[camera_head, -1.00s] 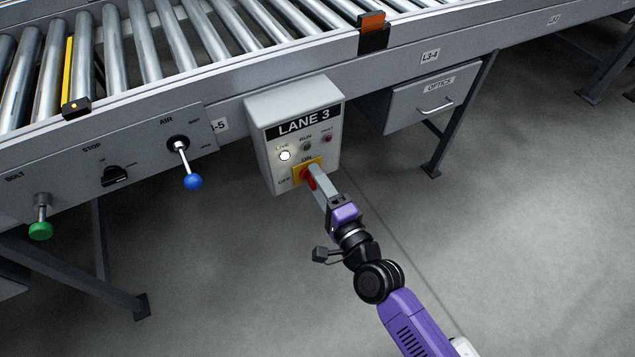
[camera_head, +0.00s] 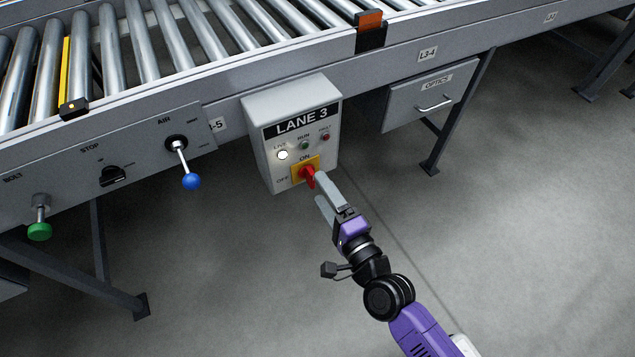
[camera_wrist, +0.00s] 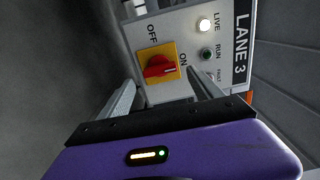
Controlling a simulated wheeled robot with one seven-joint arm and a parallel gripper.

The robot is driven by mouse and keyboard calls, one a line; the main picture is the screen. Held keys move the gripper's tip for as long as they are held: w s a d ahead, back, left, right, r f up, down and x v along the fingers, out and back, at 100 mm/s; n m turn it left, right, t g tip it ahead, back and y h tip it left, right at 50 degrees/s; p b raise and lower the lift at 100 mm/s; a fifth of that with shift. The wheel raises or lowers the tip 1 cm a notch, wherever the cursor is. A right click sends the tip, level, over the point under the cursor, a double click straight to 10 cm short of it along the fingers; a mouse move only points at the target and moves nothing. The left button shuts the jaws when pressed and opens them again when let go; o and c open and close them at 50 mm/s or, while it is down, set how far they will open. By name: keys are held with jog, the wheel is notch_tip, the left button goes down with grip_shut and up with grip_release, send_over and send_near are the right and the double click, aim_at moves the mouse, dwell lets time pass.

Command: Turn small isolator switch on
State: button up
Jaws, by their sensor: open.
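The small isolator switch is a red rotary handle (camera_head: 308,175) on a yellow plate (camera_head: 297,174), low on the grey LANE 3 box (camera_head: 262,150). In the wrist view, the red handle (camera_wrist: 157,68) has a white mark on its ON side, pointing toward the ON label; OFF is at another side. My gripper (camera_head: 318,187) is open just in front of the switch, to its lower right in the head view. In the wrist view, my gripper's (camera_wrist: 162,79) two fingers stand apart either side of the handle, with nothing held between them.
The LIVE lamp (camera_head: 283,155) glows white; the RUN and FAULT lamps look dim. Left are a blue-knobbed AIR lever (camera_head: 191,181), a black STOP knob (camera_head: 114,176) and a green-knobbed BOLT (camera_head: 40,231). The roller conveyor is above; an OPTICS drawer (camera_head: 418,104) is right. Floor below is open.

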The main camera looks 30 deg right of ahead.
jog(key=shift+s, duration=2.05)
jog(key=s+r+n+g, duration=0.2)
jog(key=s+r+n, duration=0.3)
jog(key=s+n, duration=0.6)
jog(key=s+r+n+g, duration=0.1)
jog(key=s+r+n, duration=0.45)
jog(key=s, duration=1.05)
notch_tip(320, 180, up, 24)
jog(key=n+p, duration=0.1)
jog(key=p, duration=2.4)
jog(key=shift+a+f+n, duration=0.2)
jog(key=shift+a+n, duration=0.05)
jog(key=shift+n, duration=0.1)
jog(key=shift+w, duration=0.1)
